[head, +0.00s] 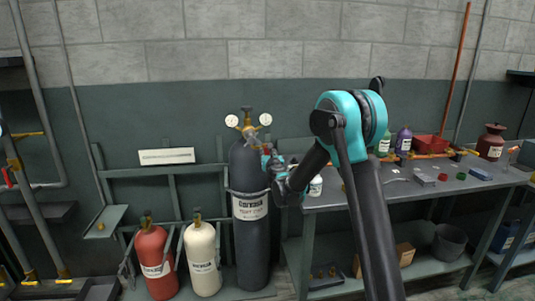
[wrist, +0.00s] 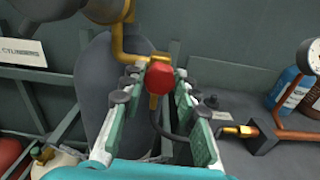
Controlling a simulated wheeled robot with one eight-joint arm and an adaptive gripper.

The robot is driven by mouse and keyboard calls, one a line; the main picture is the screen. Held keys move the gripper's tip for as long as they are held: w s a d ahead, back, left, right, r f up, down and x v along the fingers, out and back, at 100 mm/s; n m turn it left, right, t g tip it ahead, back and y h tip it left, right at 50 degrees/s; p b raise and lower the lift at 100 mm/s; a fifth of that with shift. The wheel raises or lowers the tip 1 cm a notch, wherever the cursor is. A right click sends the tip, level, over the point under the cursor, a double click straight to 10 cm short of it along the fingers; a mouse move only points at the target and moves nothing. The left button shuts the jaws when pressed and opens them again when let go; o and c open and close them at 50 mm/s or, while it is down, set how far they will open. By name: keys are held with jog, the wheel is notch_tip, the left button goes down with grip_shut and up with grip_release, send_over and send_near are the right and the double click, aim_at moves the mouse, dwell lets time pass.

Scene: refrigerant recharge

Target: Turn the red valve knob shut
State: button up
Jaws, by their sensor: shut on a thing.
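The red valve knob (wrist: 159,78) shows in the wrist view on brass pipework in front of a dark grey gas cylinder (wrist: 97,75). My gripper (wrist: 157,90) has its green-sided fingers on either side of the knob and is shut on it. In the head view my gripper (head: 272,164) is at the right side of the tall dark cylinder (head: 249,215), below its two gauges (head: 248,121). The knob is mostly hidden there by my gripper.
A red cylinder (head: 157,262) and a cream cylinder (head: 203,260) stand left of the dark one. A workbench (head: 330,200) with bottles, a red toolbox and small parts lies to the right. A copper pipe with a brass fitting (wrist: 243,131) is right of my fingers.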

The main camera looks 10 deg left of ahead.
jog(key=m, duration=1.2)
jog(key=shift+d+f, duration=0.1)
jog(key=m, duration=1.6)
jog(key=shift+f, duration=0.1)
jog(key=shift+m, duration=0.3)
jog(key=o, duration=1.2)
jog(key=shift+c, duration=0.2)
